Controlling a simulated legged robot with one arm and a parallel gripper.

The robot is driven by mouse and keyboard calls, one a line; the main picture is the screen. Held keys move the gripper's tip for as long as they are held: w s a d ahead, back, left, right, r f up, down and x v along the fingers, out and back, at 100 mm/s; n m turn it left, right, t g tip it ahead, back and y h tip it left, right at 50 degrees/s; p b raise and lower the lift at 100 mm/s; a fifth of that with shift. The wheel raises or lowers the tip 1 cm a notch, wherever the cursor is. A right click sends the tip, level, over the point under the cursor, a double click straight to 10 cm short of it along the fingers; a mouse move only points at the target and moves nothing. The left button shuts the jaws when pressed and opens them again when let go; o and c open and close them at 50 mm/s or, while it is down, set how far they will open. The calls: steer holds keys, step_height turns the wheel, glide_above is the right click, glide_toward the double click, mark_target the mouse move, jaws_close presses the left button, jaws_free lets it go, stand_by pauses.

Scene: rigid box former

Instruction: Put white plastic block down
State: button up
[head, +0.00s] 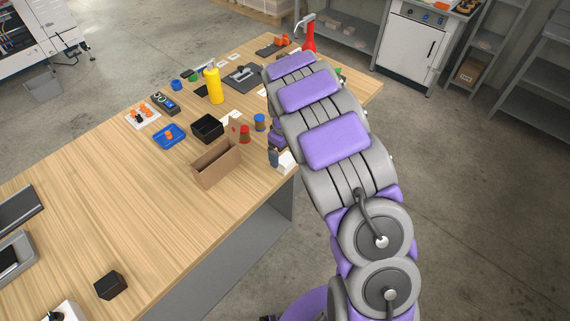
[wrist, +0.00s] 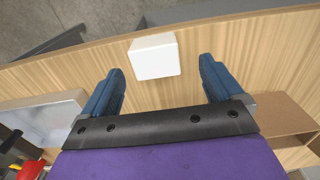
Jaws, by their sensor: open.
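The white plastic block (wrist: 154,56) rests on the wooden table near its edge in the wrist view. It also shows in the head view (head: 286,161), partly hidden by my arm. My gripper (wrist: 160,78) is open, with one blue finger on each side of the block's line. The block lies between and a little beyond the fingertips, with a gap to each finger. In the head view my gripper (head: 273,157) is largely hidden behind my arm, beside the block.
An open cardboard box (head: 215,165) stands left of the block. A black bin (head: 207,128), a blue tray (head: 168,136) and a yellow bottle (head: 214,85) are farther back. The table's front edge is close to the block. The table's middle left is clear.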

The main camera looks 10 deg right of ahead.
mark_target(286, 158)
steer(key=f, duration=0.2)
steer(key=f+b, duration=0.1)
steer(key=f, duration=0.1)
steer(key=shift+w+d, duration=0.15)
steer(key=shift+d, duration=0.25)
steer(key=shift+a+f, duration=0.1)
steer(key=shift+f, duration=0.3)
steer(key=shift+r, duration=0.1)
steer(key=shift+a, duration=0.1)
steer(key=shift+c, duration=0.2)
steer(key=c, duration=1.2)
steer(key=shift+r, duration=0.1)
